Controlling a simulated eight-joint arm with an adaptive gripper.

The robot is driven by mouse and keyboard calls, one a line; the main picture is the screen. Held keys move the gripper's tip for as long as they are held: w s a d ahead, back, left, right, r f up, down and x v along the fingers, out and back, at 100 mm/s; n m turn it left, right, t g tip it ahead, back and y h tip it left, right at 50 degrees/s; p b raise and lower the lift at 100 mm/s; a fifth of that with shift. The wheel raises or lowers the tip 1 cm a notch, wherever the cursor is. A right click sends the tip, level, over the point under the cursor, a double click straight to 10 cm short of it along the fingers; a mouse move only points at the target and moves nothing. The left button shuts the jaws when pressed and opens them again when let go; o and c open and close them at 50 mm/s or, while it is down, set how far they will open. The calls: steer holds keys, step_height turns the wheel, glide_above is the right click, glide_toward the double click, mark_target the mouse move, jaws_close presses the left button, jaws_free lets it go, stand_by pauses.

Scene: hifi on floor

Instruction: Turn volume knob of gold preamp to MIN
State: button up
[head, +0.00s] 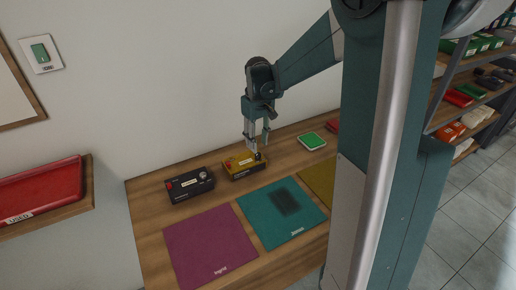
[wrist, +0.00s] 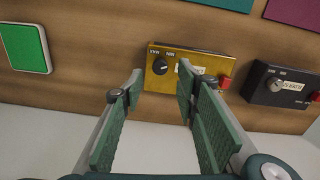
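The gold preamp (head: 240,168) sits on the wooden surface, below my gripper in the head view. In the wrist view the gold preamp (wrist: 200,57) shows upside down, with a round black volume knob (wrist: 160,66), small markings above it, a pale label and a red button. A light pointer line shows on the knob; its exact setting is too small to tell. My gripper (wrist: 160,74) is open and empty, and the knob appears between its fingertips. In the head view my gripper (head: 257,150) points down at the preamp's right end; contact cannot be told.
A black preamp (head: 190,185) stands close left of the gold one. A green-topped item (head: 312,141) lies to the right. Magenta (head: 210,246) and teal (head: 281,212) mats lie in front. The wall (head: 170,90) is close behind.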

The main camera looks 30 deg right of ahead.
mark_target(257, 155)
step_height(257, 155, up, 7)
steer(key=shift+f, duration=0.2)
stand_by(0.5)
steer(key=s+a+r+t, duration=0.3)
steer(key=s+a+r, duration=0.2)
steer(key=s+a, duration=0.7)
steer(key=s+a+f+t, duration=0.1)
steer(key=s+a+t, duration=0.1)
steer(key=s, duration=0.5)
steer(key=s+a+f+m+t+b, duration=0.1)
steer(key=s+a, duration=0.3)
steer(key=s, duration=0.4)
steer(key=shift+a+f+t, duration=0.4)
steer(key=shift+f+t, duration=0.2)
steer(key=shift+f, duration=0.1)
stand_by(0.9)
